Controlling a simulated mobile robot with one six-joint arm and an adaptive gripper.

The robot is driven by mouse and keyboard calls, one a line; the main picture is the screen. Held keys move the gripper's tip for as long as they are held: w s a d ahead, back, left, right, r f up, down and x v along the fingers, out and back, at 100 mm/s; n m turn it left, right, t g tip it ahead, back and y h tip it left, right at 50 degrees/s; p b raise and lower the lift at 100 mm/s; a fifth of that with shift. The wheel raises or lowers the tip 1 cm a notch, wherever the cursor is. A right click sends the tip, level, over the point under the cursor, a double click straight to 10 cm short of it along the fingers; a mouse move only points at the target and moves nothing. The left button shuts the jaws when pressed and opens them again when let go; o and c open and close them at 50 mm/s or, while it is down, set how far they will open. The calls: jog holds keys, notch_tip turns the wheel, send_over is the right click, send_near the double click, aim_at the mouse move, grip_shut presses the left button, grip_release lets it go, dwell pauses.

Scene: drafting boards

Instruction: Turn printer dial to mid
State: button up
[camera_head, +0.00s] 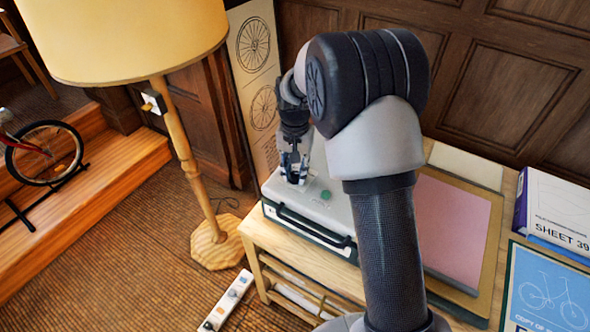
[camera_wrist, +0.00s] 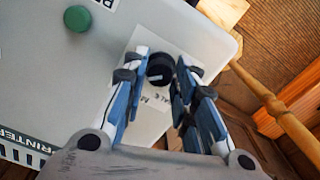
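The printer (camera_head: 327,217) is a flat grey-white case on a wooden stand. In the wrist view its pale top (camera_wrist: 60,75) fills the left side, with part of the printer's name on its front edge. A round black dial (camera_wrist: 160,68) sits on a white label plate (camera_wrist: 153,120) whose lettering is partly hidden by my fingers. My gripper (camera_wrist: 161,66) points down over the dial, one blue-padded finger on each side. It looks open, with narrow gaps beside the dial; contact is not clear. In the head view my gripper (camera_head: 292,172) is at the printer's far left corner.
A green button (camera_wrist: 77,18) is on the printer's top, left of the dial; a dark handle (camera_head: 310,228) runs along the front. A lamp (camera_head: 190,150) stands left. A pink sheet (camera_head: 455,225) on a board and a boxed "SHEET 39" (camera_head: 553,215) lie right.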

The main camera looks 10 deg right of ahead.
grip_shut()
jog(key=shift+r, duration=0.1)
jog(key=n+p, duration=0.3)
jog(key=shift+n, duration=0.4)
jog(key=n+p, duration=0.2)
jog(key=n, duration=0.3)
jog(key=shift+n, duration=0.4)
dwell(0.3)
jog(key=o, duration=0.5)
grip_release()
jog(key=shift+o, duration=0.2)
